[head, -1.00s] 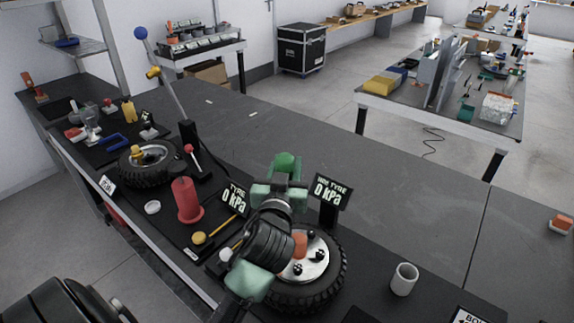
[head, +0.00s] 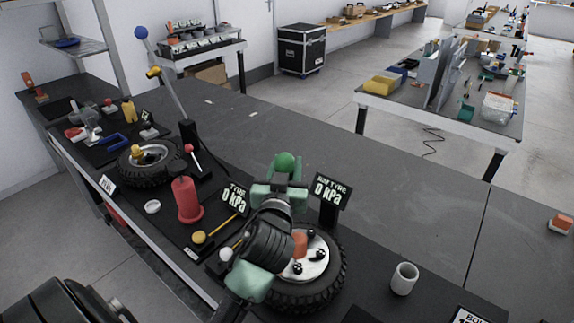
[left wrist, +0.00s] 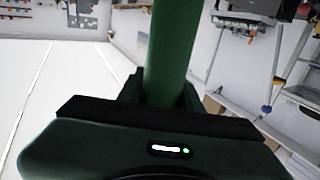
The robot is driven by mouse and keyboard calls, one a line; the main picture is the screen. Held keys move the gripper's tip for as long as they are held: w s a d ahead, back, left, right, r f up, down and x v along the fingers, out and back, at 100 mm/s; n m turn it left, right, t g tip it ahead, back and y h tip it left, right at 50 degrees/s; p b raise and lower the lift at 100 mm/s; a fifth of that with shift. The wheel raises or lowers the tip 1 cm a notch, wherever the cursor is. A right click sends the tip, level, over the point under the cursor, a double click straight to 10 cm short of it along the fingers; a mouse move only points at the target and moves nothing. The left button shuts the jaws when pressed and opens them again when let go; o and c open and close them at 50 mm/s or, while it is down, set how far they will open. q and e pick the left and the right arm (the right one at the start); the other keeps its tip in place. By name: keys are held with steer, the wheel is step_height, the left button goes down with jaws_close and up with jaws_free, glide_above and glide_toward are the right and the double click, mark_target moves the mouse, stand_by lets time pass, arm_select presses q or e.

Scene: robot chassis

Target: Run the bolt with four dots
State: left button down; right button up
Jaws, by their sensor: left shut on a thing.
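My left gripper (head: 279,190) is above the near wheel and is shut on a green, round-topped tool (head: 285,161). In the left wrist view the tool is a thick green shaft (left wrist: 167,50) between the dark fingers. Its lower end is hidden behind my gripper and wrist in the head view. The near wheel (head: 330,290) lies flat with a pale metal hub (head: 318,266). An orange piece (head: 300,243) and several small dark bolts (head: 296,267) are on the hub. Dot marks on the bolts are too small to tell, and my arm covers part of the wheel. My right gripper is out of view.
Two signs (head: 235,197) (head: 332,188) reading 0 kPa stand beside the wheel. A red cylinder (head: 187,200) and a second wheel (head: 150,166) are left. A pale cup (head: 404,279) is right. The bench behind is mostly clear.

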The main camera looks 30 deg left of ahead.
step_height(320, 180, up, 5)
steer(key=p, duration=0.5)
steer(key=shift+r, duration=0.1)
stand_by(0.3)
